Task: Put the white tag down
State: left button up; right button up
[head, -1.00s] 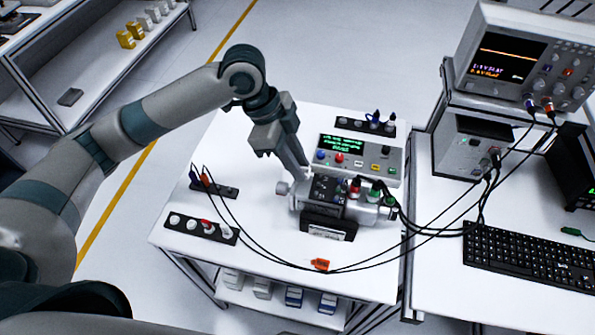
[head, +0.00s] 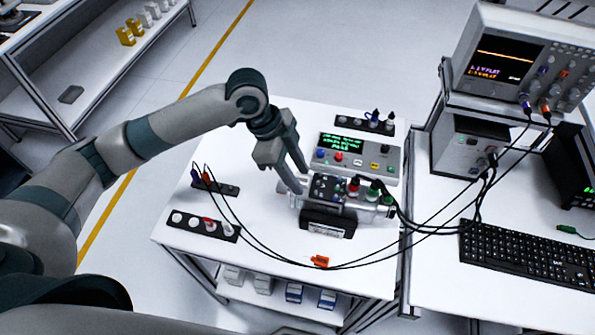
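My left gripper (head: 297,178) reaches down at the left end of the servo unit (head: 345,193). Its two fingers show a gap between them, and I see no tag in it. Several small pale pieces stand in the black strip (head: 203,226) at the table's front left. I cannot tell for sure which piece is the white tag. An orange tag (head: 320,261) lies near the table's front edge. My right gripper is out of view.
A box with a green display (head: 358,157) stands behind the servo unit. Black cables (head: 425,232) loop across the table to the oscilloscope (head: 515,60) bench. A small black holder (head: 228,189) is at the left.

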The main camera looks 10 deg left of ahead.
pick_arm(q)
jog(key=shift+r, duration=0.1)
jog(key=shift+a+r, duration=0.2)
jog(key=shift+r, duration=0.25)
jog(key=b+v, duration=0.4)
jog(key=v, duration=0.7)
